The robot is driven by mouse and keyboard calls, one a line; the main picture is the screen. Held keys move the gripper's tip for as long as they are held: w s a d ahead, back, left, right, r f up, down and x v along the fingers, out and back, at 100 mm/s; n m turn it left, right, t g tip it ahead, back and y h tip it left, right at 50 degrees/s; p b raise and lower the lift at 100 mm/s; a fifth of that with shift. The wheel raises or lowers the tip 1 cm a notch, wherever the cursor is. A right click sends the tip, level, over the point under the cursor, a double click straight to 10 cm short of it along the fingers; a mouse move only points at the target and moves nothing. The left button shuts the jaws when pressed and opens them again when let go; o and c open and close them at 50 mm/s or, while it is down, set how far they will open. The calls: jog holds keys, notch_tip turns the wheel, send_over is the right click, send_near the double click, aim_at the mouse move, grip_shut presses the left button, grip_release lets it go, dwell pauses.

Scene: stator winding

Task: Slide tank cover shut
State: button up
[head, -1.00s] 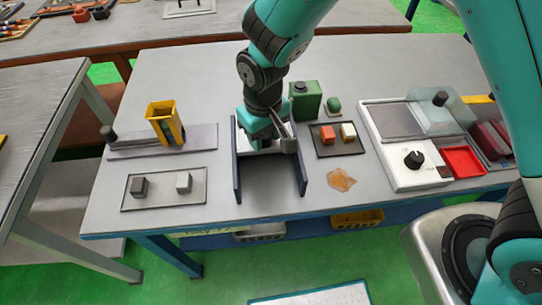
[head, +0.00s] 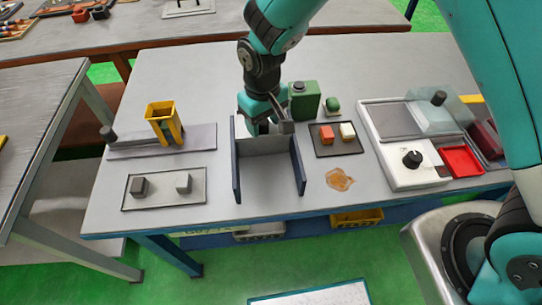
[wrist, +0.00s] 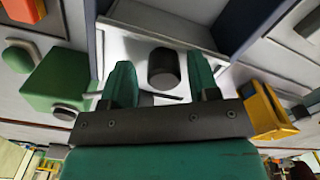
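The cover overlaps the right part of the dark grey panel (head: 395,121); the panel's left part is uncovered. My gripper (head: 262,128) is far to the left of it, at the back of the three-walled grey stand (head: 265,145). In the wrist view my gripper's two teal fingers (wrist: 162,80) are apart. A dark cylinder (wrist: 163,67) shows between them with gaps on both sides, above a white surface.
A green can (head: 304,100) and a dark tray (head: 352,148) with orange and white blocks stand right of the stand. An amber puddle (head: 340,180) lies before the tray. A yellow holder (head: 164,122) stands left. A red tray (head: 462,161) sits right. My arm crosses the right side.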

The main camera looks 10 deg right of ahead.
jog(key=shift+s+a+f, duration=0.15)
jog(key=shift+s+f, duration=0.05)
jog(key=shift+f, duration=0.1)
notch_tip(320, 180, up, 2)
jog(key=shift+w+a+r+p, duration=0.15)
jog(key=shift+r+p, duration=0.1)
jog(key=shift+p, duration=0.8)
notch_tip(320, 180, up, 4)
jog(key=p, duration=0.2)
jog(key=shift+f+p, duration=0.15)
jog(key=shift+p, duration=0.2)
jog(key=shift+r, duration=0.35)
jog(key=s+d+r+y, duration=0.1)
jog(key=s+d+r, duration=0.2)
jog(key=r, duration=0.3)
jog(key=s+d+r+y, duration=0.1)
jog(key=s+d+r, duration=0.1)
jog(key=s+r, duration=0.3)
jog(key=s+d+r+y+b, duration=0.1)
jog(key=s+d+r, duration=0.1)
jog(key=s+r, duration=0.2)
jog(key=s+d+r+n+y, duration=0.1)
jog(key=s+r, duration=0.3)
jog(key=s, duration=0.4)
jog(key=shift+s+d+n+b, duration=0.2)
jog(key=shift+d+n+b, duration=0.15)
jog(key=shift+d, duration=0.55)
